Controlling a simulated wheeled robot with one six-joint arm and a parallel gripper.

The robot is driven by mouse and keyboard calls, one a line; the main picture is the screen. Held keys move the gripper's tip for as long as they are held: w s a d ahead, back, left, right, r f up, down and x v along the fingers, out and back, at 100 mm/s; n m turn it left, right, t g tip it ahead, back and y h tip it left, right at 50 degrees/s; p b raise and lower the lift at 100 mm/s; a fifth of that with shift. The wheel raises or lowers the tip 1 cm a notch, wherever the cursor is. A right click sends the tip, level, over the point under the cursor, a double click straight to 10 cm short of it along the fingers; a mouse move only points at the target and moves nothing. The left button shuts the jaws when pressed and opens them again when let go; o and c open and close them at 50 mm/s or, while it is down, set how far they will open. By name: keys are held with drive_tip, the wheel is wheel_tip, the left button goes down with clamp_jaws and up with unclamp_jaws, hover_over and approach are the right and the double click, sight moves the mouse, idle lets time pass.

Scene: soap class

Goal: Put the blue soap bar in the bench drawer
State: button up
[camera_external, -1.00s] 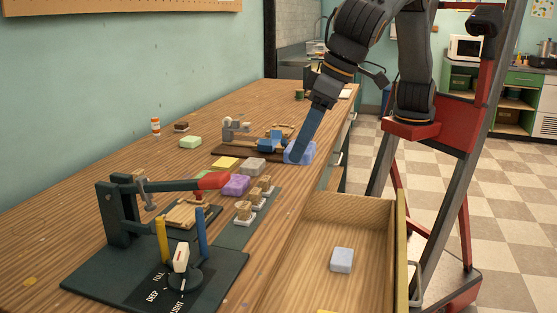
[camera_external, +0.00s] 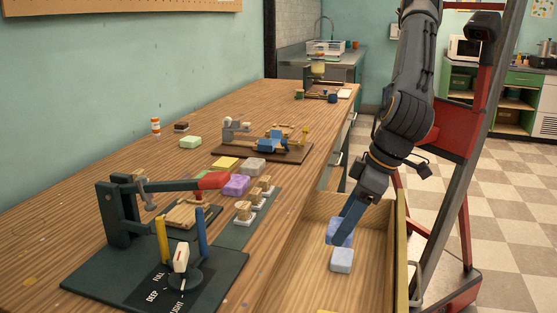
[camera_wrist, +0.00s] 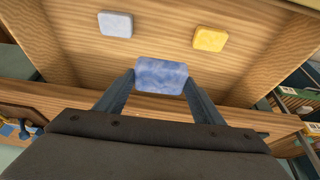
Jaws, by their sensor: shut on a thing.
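The blue soap bar (camera_wrist: 161,75) is held between the two fingers of my gripper (camera_wrist: 160,88) in the wrist view. In the external view the blue bar (camera_external: 333,232) shows partly behind the finger of my gripper (camera_external: 340,236). The bench drawer (camera_external: 375,265) is pulled open, and my gripper with the bar is over its inside. I cannot tell whether the bar touches the drawer floor.
A pale blue-grey bar (camera_external: 342,260) lies in the drawer, and a yellow bar (camera_wrist: 210,39) lies there too. On the bench (camera_external: 120,180) stand a lever press (camera_external: 120,215), several other soap bars and a wooden-based device (camera_external: 262,150).

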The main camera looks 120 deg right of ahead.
approach(331, 294)
drive_tip(key=x, duration=0.5)
drive_tip(key=shift+w+d+f+p, duration=0.1)
drive_tip(key=shift+d+f+p, duration=0.05)
drive_tip(key=shift+p, duration=0.2)
drive_tip(key=shift+f, duration=0.15)
drive_tip(key=o, duration=1.1)
drive_tip(key=v, duration=1.2)
drive_tip(key=shift+b, duration=0.45)
